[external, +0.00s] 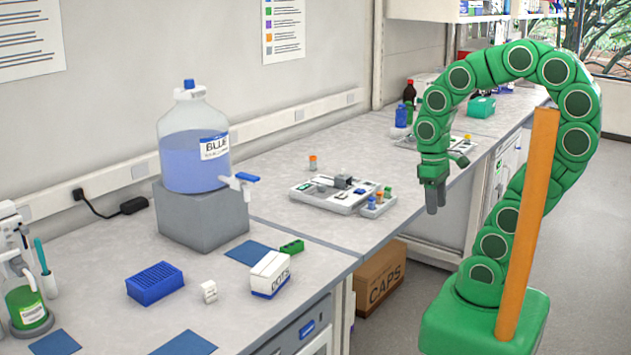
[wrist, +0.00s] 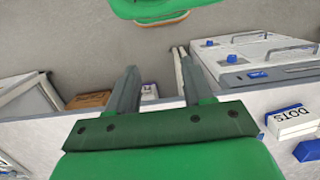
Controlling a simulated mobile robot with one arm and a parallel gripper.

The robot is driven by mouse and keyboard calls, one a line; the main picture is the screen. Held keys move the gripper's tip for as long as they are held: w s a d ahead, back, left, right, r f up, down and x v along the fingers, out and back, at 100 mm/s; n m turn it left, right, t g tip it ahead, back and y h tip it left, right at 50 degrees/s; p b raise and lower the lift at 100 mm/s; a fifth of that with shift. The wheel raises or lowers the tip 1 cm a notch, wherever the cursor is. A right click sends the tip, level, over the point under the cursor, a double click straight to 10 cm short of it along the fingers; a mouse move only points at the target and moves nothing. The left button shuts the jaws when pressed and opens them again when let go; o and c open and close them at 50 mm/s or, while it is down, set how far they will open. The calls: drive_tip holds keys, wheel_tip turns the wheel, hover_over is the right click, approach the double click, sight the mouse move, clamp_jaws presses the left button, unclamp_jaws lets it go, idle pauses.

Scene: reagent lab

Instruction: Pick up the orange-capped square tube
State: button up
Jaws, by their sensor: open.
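A small orange-capped tube (external: 313,163) stands alone on the bench behind the grey tray. Another orange cap (external: 388,190) shows in a small grey rack (external: 377,208) at the tray's right end, near blue and green caps. Both are too small to tell which tube is square. My gripper (external: 436,203) points down past the bench's front edge, right of the rack and apart from it. In the wrist view my gripper (wrist: 158,75) has its two fingers apart with nothing between them. No orange-capped tube shows in the wrist view.
A grey tray (external: 335,194) with small items lies on the bench. A large blue-liquid bottle (external: 194,145) stands on a grey block. A DOTS box (external: 270,274) and a blue rack (external: 155,283) are nearer. A CAPS carton (external: 380,280) sits below the bench.

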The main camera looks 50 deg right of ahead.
drive_tip(key=w+a+r+t+y, duration=0.1)
drive_tip(key=w+a+r+t, duration=0.25)
drive_tip(key=w, duration=0.55)
drive_tip(key=w+a+r+n+t+y, duration=0.1)
drive_tip(key=w+a+r+t, duration=0.25)
drive_tip(key=w, duration=0.55)
drive_tip(key=w+a+r+t+y, duration=0.1)
drive_tip(key=w+a+r+t, duration=0.3)
drive_tip(key=w, duration=0.5)
drive_tip(key=m+g+h, duration=0.9)
drive_tip(key=m+h, duration=0.5)
drive_tip(key=m, duration=0.4)
approach(379, 194)
drive_tip(key=shift+w+a+f, duration=0.15)
drive_tip(key=shift+w+f, duration=0.4)
drive_tip(key=shift+f, duration=0.3)
drive_tip(key=shift+s+d+m+h, duration=0.2)
drive_tip(key=shift+d+m+h, duration=0.3)
drive_tip(key=shift+d+h, duration=0.15)
drive_tip(key=shift+d+f, duration=0.1)
drive_tip(key=shift+d, duration=0.2)
drive_tip(key=shift+s+x, duration=0.2)
drive_tip(key=shift+x, duration=3.4)
drive_tip(key=shift+f, duration=0.1)
drive_tip(key=shift+c, duration=0.3)
